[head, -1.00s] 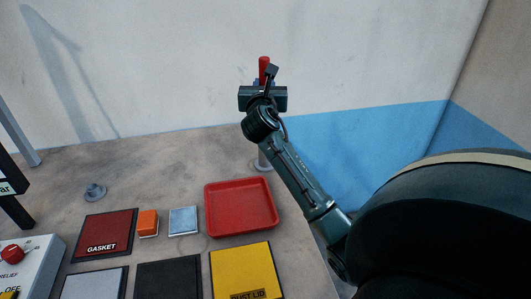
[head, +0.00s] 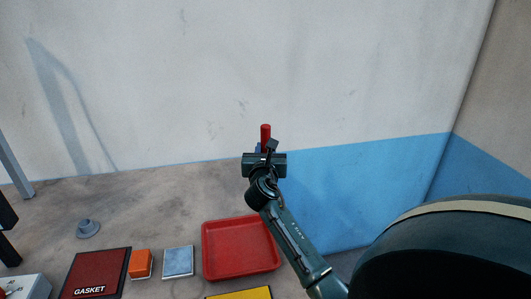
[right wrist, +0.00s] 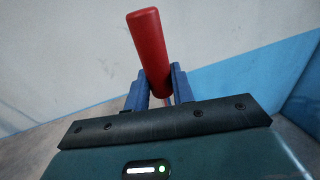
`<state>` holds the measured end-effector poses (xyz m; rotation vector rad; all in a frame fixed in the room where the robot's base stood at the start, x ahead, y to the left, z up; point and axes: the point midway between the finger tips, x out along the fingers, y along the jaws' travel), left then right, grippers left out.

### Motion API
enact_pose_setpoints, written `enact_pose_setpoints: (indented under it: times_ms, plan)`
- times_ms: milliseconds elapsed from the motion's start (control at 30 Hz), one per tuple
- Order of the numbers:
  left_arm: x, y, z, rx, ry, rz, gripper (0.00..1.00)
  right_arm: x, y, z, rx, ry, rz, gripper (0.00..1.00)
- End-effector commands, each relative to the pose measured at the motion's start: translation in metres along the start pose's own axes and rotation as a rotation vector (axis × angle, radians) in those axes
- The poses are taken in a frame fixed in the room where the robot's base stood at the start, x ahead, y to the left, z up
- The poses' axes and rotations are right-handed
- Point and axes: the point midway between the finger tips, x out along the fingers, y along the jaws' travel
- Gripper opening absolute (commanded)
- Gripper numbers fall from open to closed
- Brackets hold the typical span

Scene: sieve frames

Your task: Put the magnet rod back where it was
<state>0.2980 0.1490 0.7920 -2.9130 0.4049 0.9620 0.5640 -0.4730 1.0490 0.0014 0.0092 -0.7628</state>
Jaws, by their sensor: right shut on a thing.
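The magnet rod's red handle (head: 265,133) stands upright above my right gripper (head: 264,149), against the wall at the back of the table. In the right wrist view the handle (right wrist: 148,45) rises, tilted in the picture, from between the blue fingers of the right gripper (right wrist: 160,90), which are shut on it. A thin piece of shaft shows just below the handle there. The rod's lower end and whatever is under it are hidden behind my gripper and arm. My left gripper is not in view.
A red tray (head: 208,262) lies just left of my right arm. A grey round piece (head: 87,229) stands at left. The back table is bare.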

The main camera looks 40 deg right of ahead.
Motion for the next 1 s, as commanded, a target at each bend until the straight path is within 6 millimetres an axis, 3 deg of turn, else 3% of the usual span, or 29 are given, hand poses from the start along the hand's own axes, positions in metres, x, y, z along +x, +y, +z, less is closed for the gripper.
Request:
enact_pose_setpoints:
  times_ms: [367,400,633,1000]
  plan:
    - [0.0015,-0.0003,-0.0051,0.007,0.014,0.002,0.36,0.0001,0.0,-0.0032,-0.001,-0.003,0.0,0.0]
    - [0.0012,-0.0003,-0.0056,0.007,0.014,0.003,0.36,0.0,0.0001,-0.0032,0.0,-0.002,0.0,0.27]
    - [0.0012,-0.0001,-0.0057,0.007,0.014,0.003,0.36,0.0,0.0,-0.003,0.0,-0.001,0.0,0.45]
    - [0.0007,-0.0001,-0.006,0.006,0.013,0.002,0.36,-0.0063,0.0003,-0.0005,0.0,-0.002,0.002,0.46]
